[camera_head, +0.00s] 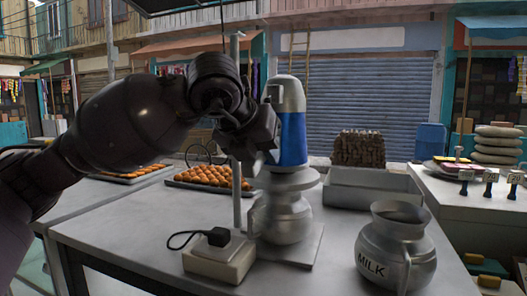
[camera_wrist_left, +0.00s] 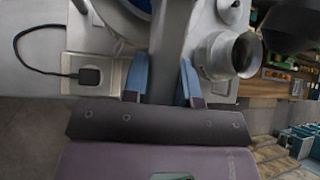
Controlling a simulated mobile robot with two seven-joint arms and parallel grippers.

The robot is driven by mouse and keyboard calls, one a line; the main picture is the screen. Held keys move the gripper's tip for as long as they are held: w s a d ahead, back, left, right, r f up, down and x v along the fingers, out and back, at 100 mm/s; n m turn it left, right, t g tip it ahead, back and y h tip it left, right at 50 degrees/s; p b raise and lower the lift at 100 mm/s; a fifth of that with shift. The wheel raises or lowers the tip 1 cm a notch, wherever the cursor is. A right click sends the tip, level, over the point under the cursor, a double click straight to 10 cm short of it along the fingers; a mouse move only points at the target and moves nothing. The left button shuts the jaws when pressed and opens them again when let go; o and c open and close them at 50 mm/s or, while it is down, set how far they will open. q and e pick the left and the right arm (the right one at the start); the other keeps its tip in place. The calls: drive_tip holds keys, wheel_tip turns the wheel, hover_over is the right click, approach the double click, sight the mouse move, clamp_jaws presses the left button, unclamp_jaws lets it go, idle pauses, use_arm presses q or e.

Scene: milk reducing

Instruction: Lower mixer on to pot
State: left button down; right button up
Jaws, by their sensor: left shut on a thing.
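The mixer (camera_head: 292,138), with a silver top and blue body, stands upright on the vertical stand pole (camera_head: 237,120). A pale round disc (camera_head: 288,179) shows under its body. The silver pot (camera_head: 286,217) is directly below, on the stand's flat base; I cannot tell whether the disc touches its rim. My left gripper (camera_head: 266,132) is at the mixer's left side. In the left wrist view the blue fingers (camera_wrist_left: 163,82) are shut on a grey part of the mixer, whose blue edge shows at the top. My right gripper is not in view.
A metal jug marked MILK (camera_head: 398,252) stands at the front right. A socket box with a black plug (camera_head: 217,238) and cable is at the front left. A grey tray (camera_head: 372,190) and trays of orange buns (camera_head: 205,177) are behind.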

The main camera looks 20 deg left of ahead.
use_arm(q)
drive_tip(key=shift+f, duration=0.4)
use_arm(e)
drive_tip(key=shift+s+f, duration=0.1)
use_arm(q)
drive_tip(key=c, duration=1.2)
unclamp_jaws()
drive_tip(key=o, duration=0.3)
drive_tip(key=shift+r, duration=0.1)
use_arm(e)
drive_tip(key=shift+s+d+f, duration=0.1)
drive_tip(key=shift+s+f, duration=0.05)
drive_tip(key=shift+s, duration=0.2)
use_arm(q)
drive_tip(key=shift+r, duration=0.15)
drive_tip(key=shift+s+r, duration=0.2)
drive_tip(key=p+v, duration=0.1)
drive_tip(key=v, duration=0.9)
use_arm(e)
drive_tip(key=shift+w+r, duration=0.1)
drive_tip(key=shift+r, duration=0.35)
use_arm(q)
drive_tip(key=shift+a, duration=0.1)
